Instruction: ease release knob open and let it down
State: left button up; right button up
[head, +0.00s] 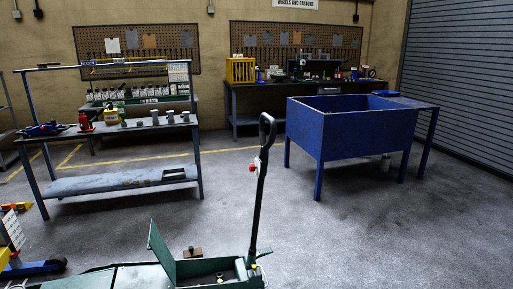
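A green trolley jack (120,278) stands on the floor at the bottom of the head view, its lower part cut off by the frame edge. Its black handle (257,210) stands nearly upright and ends in a loop at the top. A small red knob (252,169) sits on the handle below the loop, beside a pale tag or fitting. I take this red piece to be the release knob; its setting is too small to tell. A tilted green plate (161,249) stands up from the jack's body. Neither of my grippers is in view.
A grey workbench (120,183) with cans and tools stands at the left. A blue open-topped tub on legs (350,132) stands at the right. Blue and yellow equipment (35,267) is partly in view at lower left. A small brown block (192,252) lies behind the jack. The floor right of the handle is clear.

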aim_at(252, 167)
jog(key=i+j, duration=0.7)
jog(key=j, duration=0.15)
jog(key=i+j, duration=0.7)
jog(key=j, duration=0.15)
